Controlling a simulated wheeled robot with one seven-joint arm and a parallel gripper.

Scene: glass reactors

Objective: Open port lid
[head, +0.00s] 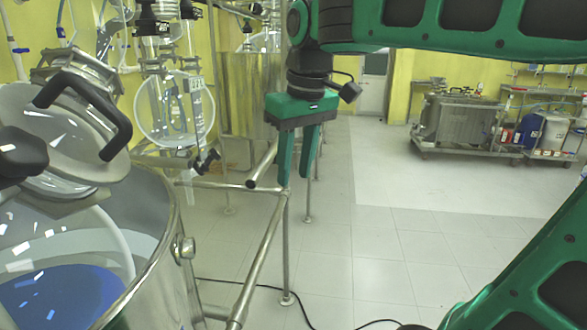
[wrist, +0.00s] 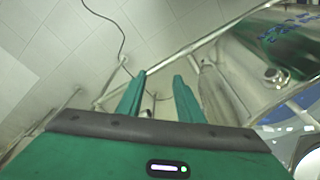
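In the wrist view the fingers (wrist: 160,75) are also apart and empty. The lid is not recognisable there.
A metal frame with rails (head: 262,245) stands between the reactor and the open floor (head: 370,250), close to my gripper. A second glass vessel (head: 172,108) stands behind. A cart with a steel tank (head: 455,122) is at the far right. A dark cable (head: 265,287) lies on the floor.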

